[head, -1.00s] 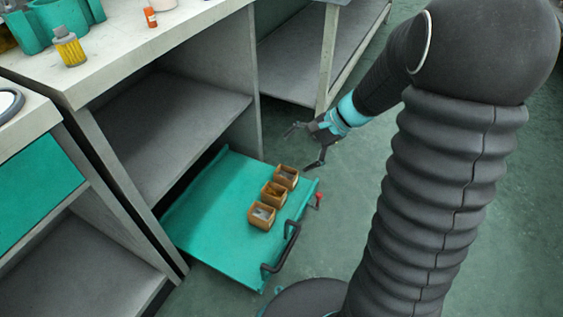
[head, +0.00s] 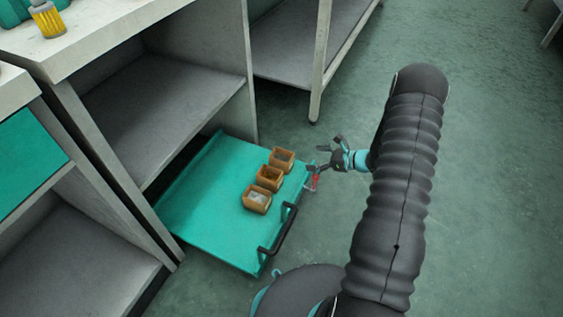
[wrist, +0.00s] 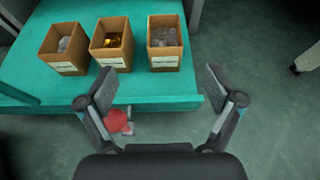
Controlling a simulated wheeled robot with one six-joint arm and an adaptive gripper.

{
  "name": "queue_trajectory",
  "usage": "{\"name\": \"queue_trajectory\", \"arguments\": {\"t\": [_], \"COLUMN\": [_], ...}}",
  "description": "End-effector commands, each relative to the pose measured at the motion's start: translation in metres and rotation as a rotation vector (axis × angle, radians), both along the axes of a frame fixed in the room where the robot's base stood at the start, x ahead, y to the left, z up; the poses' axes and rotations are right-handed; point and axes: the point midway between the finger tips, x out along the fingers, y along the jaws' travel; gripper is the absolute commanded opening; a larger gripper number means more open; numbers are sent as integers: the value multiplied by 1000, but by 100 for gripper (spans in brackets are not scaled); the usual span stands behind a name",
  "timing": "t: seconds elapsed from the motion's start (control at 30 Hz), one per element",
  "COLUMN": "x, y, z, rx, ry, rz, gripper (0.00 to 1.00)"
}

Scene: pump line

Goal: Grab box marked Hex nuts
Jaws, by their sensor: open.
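Three small open-topped brown boxes stand in a row on a pulled-out teal drawer: a near box (head: 256,200) with pale grey contents, a middle box (head: 269,179), and a far box (head: 282,160). In the wrist view they are the left box (wrist: 62,50) with grey pieces, the middle box (wrist: 112,45) with brassy pieces, and the right box (wrist: 165,47) with greyish pieces. Each has a white front label, too small to read, so I cannot tell which is Hex nuts. My gripper (head: 322,155) is open and empty, just outside the drawer's far corner; its fingers (wrist: 158,83) spread before the boxes.
The teal drawer (head: 205,215) has a black bar handle (head: 284,235) on its front. A red object (wrist: 117,121) lies at the drawer's edge below my left finger. A grey cabinet (head: 160,110) stands behind, and a table leg (head: 319,85) beyond.

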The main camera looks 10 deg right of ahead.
Motion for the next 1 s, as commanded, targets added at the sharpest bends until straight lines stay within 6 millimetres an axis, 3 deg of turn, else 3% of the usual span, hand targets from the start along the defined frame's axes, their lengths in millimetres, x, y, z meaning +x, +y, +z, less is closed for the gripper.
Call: {"name": "queue_trajectory", "arguments": {"t": [0.4, 0.77, 1.0], "x": [37, 50, 71], "y": [50, 65, 85], "z": [-28, -37, -51], "rx": [2, 2, 2], "ry": [1, 2, 1], "rz": [0, -1, 2], "gripper": [92, 92, 92]}}
